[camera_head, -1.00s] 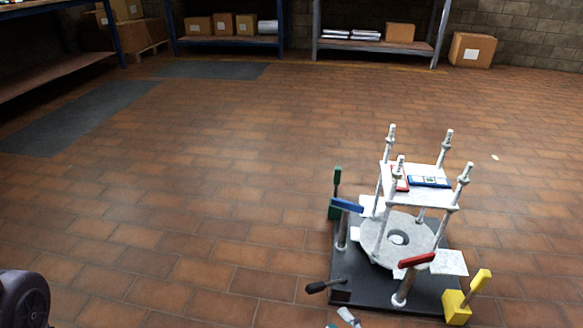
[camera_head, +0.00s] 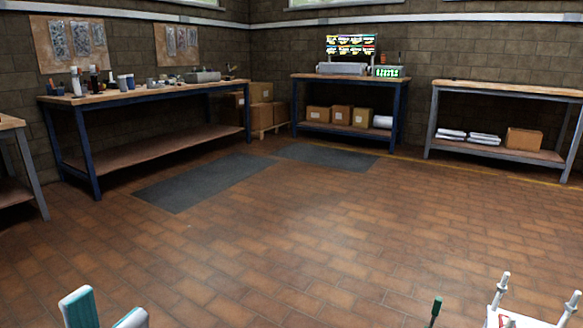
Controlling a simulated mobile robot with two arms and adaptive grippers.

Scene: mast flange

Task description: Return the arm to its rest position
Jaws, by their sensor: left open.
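My left gripper (camera_head: 106,305) shows at the bottom left edge of the head view. Its two pale fingers with teal pads stand apart, with nothing between them. The rest of my left arm is below the frame. The mast flange fixture shows only in part at the bottom right: the white top plate (camera_head: 515,318), two white posts (camera_head: 502,290) and a dark green handle (camera_head: 436,310). Its base and lower parts are cut off. The gripper is well to the left of it and apart from it. My right gripper is not in view.
Open brick-tiled floor fills the middle, with dark mats (camera_head: 205,182) farther back. A long workbench (camera_head: 150,90) with bottles and tools stands at the back left. A bench with lit displays (camera_head: 350,48) and a shelf bench (camera_head: 505,88) stand along the back wall.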

